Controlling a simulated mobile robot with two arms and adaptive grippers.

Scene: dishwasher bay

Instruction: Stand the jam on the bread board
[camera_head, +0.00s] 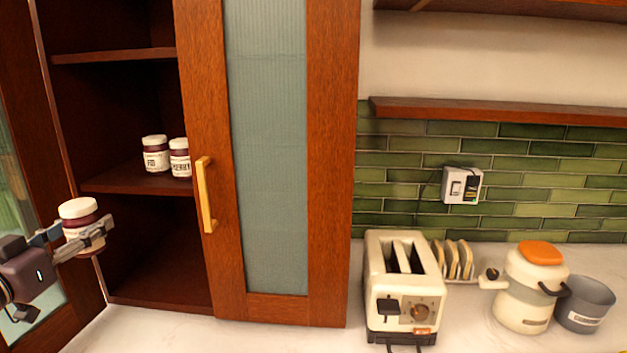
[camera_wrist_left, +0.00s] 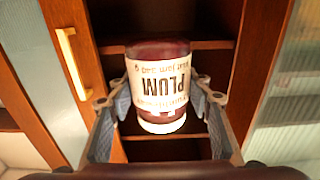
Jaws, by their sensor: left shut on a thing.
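A jam jar (camera_head: 79,213) with a white lid and dark red contents is in my left gripper (camera_head: 84,238), at the left of the head view. In the left wrist view the jar (camera_wrist_left: 160,88) shows a white label reading "PLUM", upside down in that picture. The fingers of my left gripper (camera_wrist_left: 158,105) are on both sides of the jar, shut on it. In the head view the jar is upright, in front of the open cabinet. I see no bread board in either view. My right gripper is not in view.
Two similar jars (camera_head: 155,154) stand on a cabinet shelf (camera_head: 130,183). A cabinet door with a brass handle (camera_head: 205,195) is right of the opening. On the counter (camera_head: 260,340) stand a toaster (camera_head: 402,290), a toast rack (camera_head: 455,260), a cream pot (camera_head: 530,290) and a grey pot (camera_head: 584,305).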

